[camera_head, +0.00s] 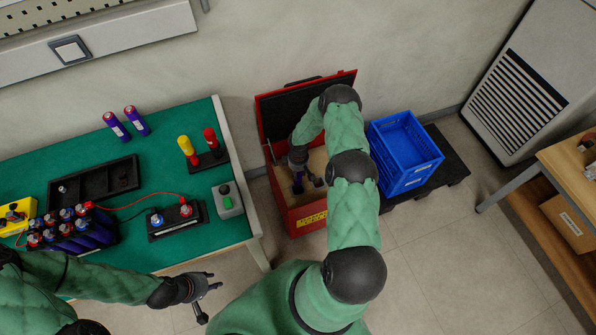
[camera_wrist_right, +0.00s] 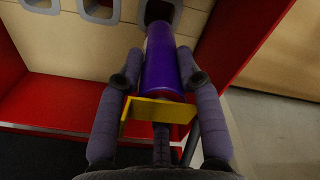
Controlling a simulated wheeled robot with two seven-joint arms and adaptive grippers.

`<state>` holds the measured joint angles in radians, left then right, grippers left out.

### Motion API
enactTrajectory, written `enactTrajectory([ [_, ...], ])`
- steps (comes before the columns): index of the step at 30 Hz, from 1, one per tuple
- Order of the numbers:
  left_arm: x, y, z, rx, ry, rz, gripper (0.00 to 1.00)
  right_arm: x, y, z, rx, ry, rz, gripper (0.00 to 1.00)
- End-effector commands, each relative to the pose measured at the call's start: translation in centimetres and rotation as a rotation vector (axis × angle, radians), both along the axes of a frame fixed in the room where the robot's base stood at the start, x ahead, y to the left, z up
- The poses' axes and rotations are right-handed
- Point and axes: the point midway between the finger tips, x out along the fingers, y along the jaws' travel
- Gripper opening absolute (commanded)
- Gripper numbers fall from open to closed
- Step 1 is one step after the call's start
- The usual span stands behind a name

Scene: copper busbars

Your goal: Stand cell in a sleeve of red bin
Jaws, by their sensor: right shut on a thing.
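The red bin (camera_head: 300,222) stands open on the floor right of the green bench, its lid raised at the back. My right gripper (camera_head: 307,184) reaches down inside it. In the right wrist view, my right gripper (camera_wrist_right: 160,85) is shut on a purple cell (camera_wrist_right: 161,65). The cell's far end lines up with a grey-rimmed sleeve (camera_wrist_right: 160,8) in the tan insert (camera_wrist_right: 75,45); how deep it sits is unclear. Other sleeves (camera_wrist_right: 98,10) show to the left. My left gripper (camera_head: 205,288) is open and empty beside the bench's front edge.
The green bench (camera_head: 180,255) holds two upright purple cells (camera_head: 116,126), a black tray (camera_head: 95,185), a cell pack (camera_head: 70,230) and a grey button box (camera_head: 227,200). A blue crate (camera_head: 403,155) stands right of the bin. A yellow plate (camera_wrist_right: 160,108) crosses the cell's near end.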

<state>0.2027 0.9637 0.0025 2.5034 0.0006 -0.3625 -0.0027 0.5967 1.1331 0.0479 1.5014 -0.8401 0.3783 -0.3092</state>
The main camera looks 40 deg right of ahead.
Motion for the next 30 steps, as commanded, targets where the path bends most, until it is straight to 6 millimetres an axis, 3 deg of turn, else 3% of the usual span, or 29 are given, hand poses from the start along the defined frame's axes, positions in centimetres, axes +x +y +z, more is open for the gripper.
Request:
enactTrajectory([
  [21,0.0,0.0,-3.4,0.0,0.0,0.0,0.33,0.1,-0.1,-5.6,-0.001,-0.002,0.0,0.0],
  [30,0.0,0.0,-4.8,0.0,0.0,0.0,0.33,0.1,-0.1,-6.9,-0.001,-0.002,0.0,0.0],
])
